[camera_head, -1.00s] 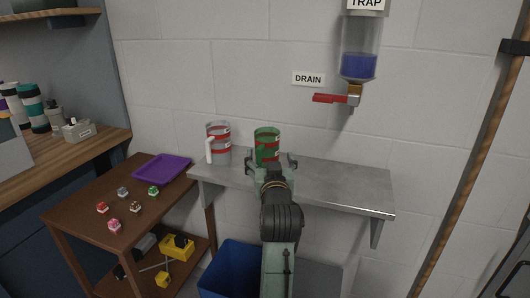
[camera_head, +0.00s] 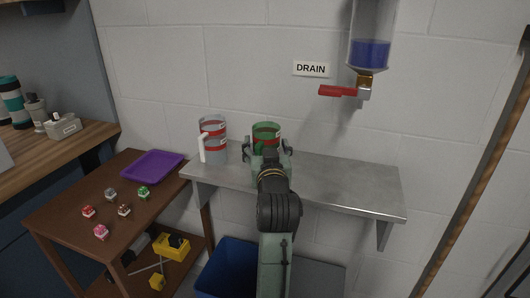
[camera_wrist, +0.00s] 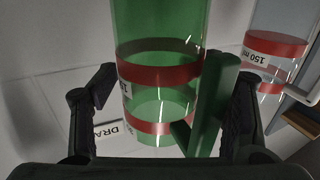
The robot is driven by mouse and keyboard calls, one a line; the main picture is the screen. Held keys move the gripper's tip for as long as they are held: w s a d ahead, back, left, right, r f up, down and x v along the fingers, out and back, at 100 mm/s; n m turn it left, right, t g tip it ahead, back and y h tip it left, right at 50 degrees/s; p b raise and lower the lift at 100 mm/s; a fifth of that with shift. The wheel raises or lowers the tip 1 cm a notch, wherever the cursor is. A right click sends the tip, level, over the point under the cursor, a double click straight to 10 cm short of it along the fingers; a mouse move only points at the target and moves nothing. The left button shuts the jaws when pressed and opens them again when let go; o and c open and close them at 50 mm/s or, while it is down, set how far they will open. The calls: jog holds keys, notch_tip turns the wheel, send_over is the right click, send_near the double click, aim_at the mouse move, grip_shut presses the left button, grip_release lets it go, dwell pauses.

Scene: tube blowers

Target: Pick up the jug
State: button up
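Two see-through jugs with red bands stand on the metal shelf (camera_head: 340,185). The clear grey jug (camera_head: 214,140) is at the left, with a white handle; it also shows at the right of the wrist view (camera_wrist: 276,50). The green jug (camera_head: 266,130) is right of it, and my gripper hides its lower part in the head view. In the wrist view the green jug (camera_wrist: 158,55) lies between my spread fingers, its green handle towards the right finger. My gripper (camera_head: 268,147) is open; a gap shows beside the left finger. I cannot tell how deep the jug sits between the fingers.
A tank of blue liquid (camera_head: 370,50) with a red tap handle (camera_head: 340,91) hangs above the shelf's right half, which is bare. A brown table (camera_head: 70,205) with a purple tray (camera_head: 152,166) stands left. A blue bin (camera_head: 225,270) is below.

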jog(key=c, duration=1)
jog(key=shift+r, duration=0.15)
